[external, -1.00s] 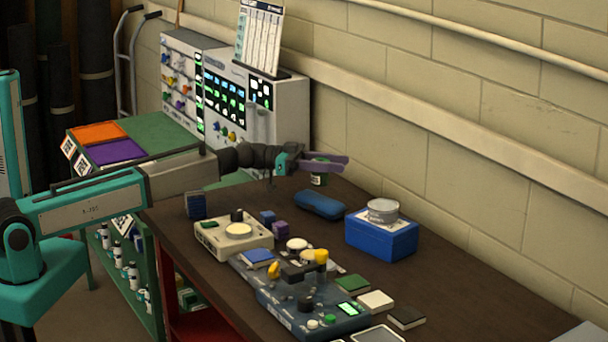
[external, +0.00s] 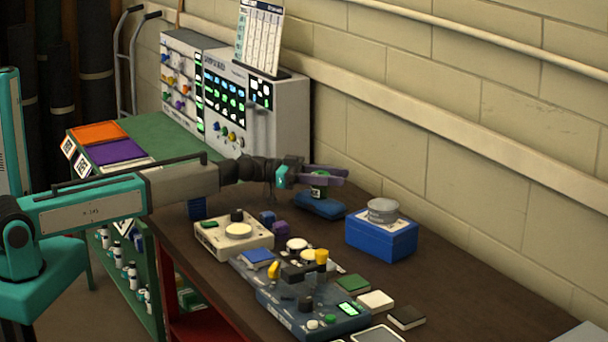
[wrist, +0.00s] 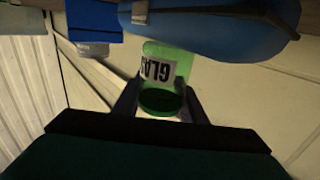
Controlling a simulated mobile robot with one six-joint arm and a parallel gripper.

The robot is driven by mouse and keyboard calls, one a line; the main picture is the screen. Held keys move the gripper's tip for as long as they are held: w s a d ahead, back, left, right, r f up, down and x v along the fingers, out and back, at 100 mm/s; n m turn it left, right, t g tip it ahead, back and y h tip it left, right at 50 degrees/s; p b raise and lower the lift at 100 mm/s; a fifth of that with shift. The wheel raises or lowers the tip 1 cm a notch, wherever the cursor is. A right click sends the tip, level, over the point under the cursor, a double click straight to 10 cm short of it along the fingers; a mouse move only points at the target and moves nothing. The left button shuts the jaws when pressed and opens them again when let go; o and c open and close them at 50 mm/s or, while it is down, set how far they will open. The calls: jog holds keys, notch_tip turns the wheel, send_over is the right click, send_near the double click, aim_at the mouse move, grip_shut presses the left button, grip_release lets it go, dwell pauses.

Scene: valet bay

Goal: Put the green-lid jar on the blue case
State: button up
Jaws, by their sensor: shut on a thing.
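My gripper (external: 325,176) is shut on the green-lid jar (external: 320,191), a small green jar with a white label. The wrist view shows the jar (wrist: 165,66) between the two fingers, its dark green lid towards me. The blue case (external: 322,208) is a long rounded case lying on the dark table; it also shows in the wrist view (wrist: 215,28). In the external view the jar stands roughly upright and overlaps the middle and back of the case. I cannot tell whether its base touches the case.
A blue box (external: 380,240) with a round grey tin (external: 382,211) on top stands right of the case. A cream device (external: 215,243) and small blue and purple blocks (external: 280,228) are in front. The wall is close behind.

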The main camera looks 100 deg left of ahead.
jog(key=shift+f+b, duration=0.2)
jog(key=shift+b, duration=0.15)
jog(key=o, duration=1.1)
jog(key=shift+r+p, duration=0.2)
jog(key=shift+p, duration=0.15)
jog(key=shift+s, duration=0.1)
jog(key=s+b, duration=0.1)
jog(key=s, duration=0.2)
jog(key=shift+s, duration=0.1)
jog(key=r, duration=0.5)
jog(key=shift+w+b, duration=0.2)
jog(key=shift+b, duration=0.2)
jog(key=shift+r, duration=1)
